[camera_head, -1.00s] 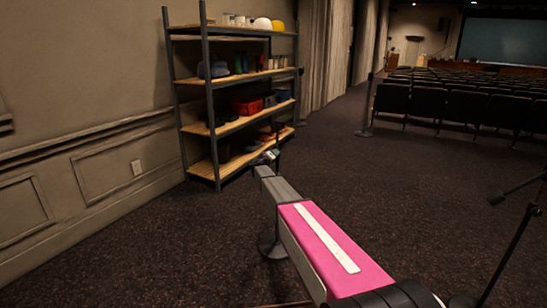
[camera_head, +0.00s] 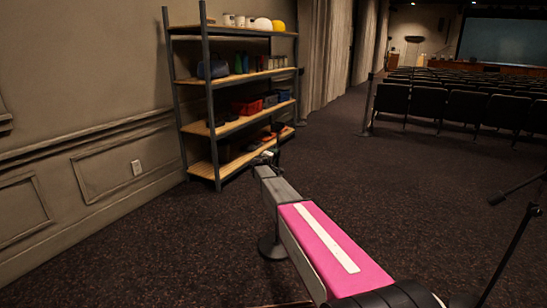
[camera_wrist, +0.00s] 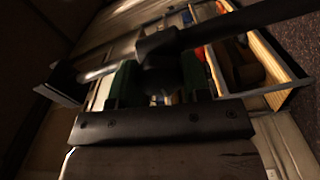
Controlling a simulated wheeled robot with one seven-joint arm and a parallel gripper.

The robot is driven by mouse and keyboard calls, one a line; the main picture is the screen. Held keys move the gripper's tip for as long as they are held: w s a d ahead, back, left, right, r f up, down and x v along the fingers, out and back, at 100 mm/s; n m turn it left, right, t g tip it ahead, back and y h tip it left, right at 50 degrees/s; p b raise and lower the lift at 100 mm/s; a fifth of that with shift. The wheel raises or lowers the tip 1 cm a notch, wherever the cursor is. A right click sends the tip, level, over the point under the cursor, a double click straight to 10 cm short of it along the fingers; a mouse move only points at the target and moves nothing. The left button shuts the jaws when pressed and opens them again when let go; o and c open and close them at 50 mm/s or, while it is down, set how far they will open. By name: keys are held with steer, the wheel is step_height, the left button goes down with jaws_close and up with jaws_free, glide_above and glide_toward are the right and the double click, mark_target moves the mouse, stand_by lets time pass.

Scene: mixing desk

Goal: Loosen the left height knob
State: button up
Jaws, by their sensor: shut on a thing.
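In the wrist view a dark stand fitting (camera_wrist: 158,46) has dark rods running out to both sides. My gripper (camera_wrist: 160,75) has its two green-black fingers around a dark part just below this fitting, and is shut on it. This part appears to be the left height knob; its outline is dark and mostly hidden between the fingers. In the head view my gripper (camera_head: 267,155) is far out and small at the end of my pink and grey arm. A round dark stand base (camera_head: 272,247) shows on the floor beneath my arm; most of its post is hidden.
A shelf rack (camera_head: 238,124) with wooden boards and several items stands behind my gripper by the wall. Another thin dark stand (camera_head: 511,250) is at the right. Rows of chairs (camera_head: 460,104) stand farther back. Open carpet (camera_head: 400,210) lies between.

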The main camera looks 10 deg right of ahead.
steer(key=o, duration=0.9)
steer(key=v, duration=1)
steer(key=shift+s+a, duration=0.25)
steer(key=shift+s, duration=0.05)
